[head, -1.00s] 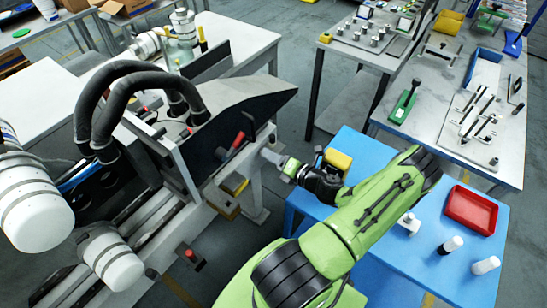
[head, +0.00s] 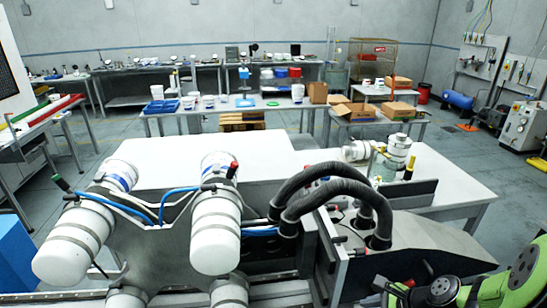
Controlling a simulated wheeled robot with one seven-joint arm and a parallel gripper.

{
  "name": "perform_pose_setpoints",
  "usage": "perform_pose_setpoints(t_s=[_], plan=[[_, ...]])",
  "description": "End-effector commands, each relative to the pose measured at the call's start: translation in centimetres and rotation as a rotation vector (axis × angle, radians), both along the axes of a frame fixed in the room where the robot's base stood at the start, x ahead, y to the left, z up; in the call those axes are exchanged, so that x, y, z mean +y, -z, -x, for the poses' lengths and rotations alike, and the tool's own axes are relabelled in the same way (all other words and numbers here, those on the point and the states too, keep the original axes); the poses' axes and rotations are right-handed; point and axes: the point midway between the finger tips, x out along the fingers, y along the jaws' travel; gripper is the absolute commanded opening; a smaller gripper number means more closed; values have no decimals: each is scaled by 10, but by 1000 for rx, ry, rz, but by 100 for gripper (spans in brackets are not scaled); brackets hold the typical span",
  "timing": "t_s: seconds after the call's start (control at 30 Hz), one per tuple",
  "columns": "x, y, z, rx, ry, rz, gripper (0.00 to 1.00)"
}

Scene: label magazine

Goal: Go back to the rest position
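My green and black arm (head: 515,280) shows at the bottom right corner of the head view. Its wrist lies low against the bottom edge, in front of the dark angled side of the machine (head: 440,245). My gripper (head: 385,286) is small and partly cut off there, by the machine's right side. I cannot tell whether its fingers are open or shut, or whether it touches the machine. No held object shows.
The machine has two thick black hoses (head: 325,190) and white cylinders (head: 215,225). A white table (head: 215,155) stands behind it. Further back are benches with blue bins (head: 160,108) and cardboard boxes (head: 362,110). Floor is free between the benches.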

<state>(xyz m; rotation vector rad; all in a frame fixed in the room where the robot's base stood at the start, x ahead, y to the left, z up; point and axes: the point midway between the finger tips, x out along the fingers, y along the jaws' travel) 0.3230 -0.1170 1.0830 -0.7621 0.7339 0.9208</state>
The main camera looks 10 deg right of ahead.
Motion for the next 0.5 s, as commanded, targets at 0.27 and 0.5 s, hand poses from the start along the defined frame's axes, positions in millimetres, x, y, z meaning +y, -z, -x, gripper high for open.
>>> perform_pose_setpoints(t_s=[0.27, 0.5], plan=[[79, -94, 47, -155, -940, 692, 45], [114, -151, 118, -367, -1502, 1073, 45]])
